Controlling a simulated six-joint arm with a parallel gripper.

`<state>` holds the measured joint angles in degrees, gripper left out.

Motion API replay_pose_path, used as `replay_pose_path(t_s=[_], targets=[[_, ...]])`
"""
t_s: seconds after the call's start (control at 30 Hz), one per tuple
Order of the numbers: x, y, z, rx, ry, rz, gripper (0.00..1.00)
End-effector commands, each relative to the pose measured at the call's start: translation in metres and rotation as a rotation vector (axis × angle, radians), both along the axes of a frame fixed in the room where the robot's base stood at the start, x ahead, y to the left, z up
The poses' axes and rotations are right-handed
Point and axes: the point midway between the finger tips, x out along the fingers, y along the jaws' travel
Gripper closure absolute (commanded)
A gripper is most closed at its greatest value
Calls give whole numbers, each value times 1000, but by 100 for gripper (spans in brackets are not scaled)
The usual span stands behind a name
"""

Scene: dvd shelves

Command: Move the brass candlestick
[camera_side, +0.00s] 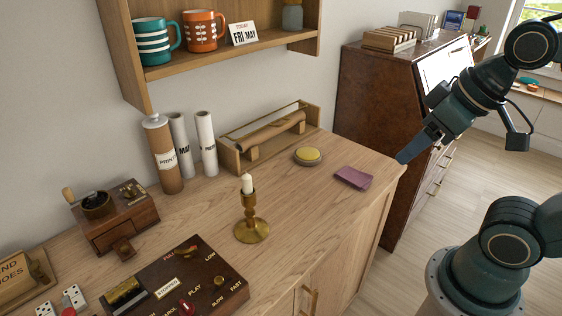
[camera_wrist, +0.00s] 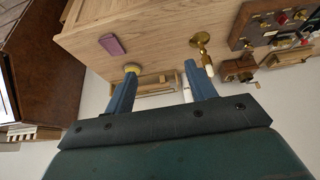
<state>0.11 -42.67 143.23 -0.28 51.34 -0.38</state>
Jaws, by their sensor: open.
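The brass candlestick (camera_side: 251,220) stands upright on the wooden cabinet top, holding a short white candle (camera_side: 247,184). It also shows in the wrist view (camera_wrist: 201,41), beyond the tip of one finger. My gripper (camera_side: 404,158) is at the right in the side view, over the right end of the cabinet and well apart from the candlestick. In the wrist view my gripper (camera_wrist: 160,72) has its two blue fingers spread with nothing held between them.
A yellow-topped round dish (camera_side: 308,156) and a purple cloth (camera_side: 353,177) lie right of the candlestick. A dark control box (camera_side: 222,277) and a wooden grinder (camera_side: 118,222) stand left. Paper rolls (camera_side: 206,145) and a wooden rack (camera_side: 231,160) are behind. A wall shelf (camera_side: 128,65) hangs above.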

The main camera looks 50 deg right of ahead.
Motion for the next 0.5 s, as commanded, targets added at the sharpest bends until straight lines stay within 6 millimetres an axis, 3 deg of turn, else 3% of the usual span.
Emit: replay_pose_path(t_s=[0.27,0.5], targets=[[15,6,-8,-19,18,94,44],[41,18,-24,-32,36,266,44]])
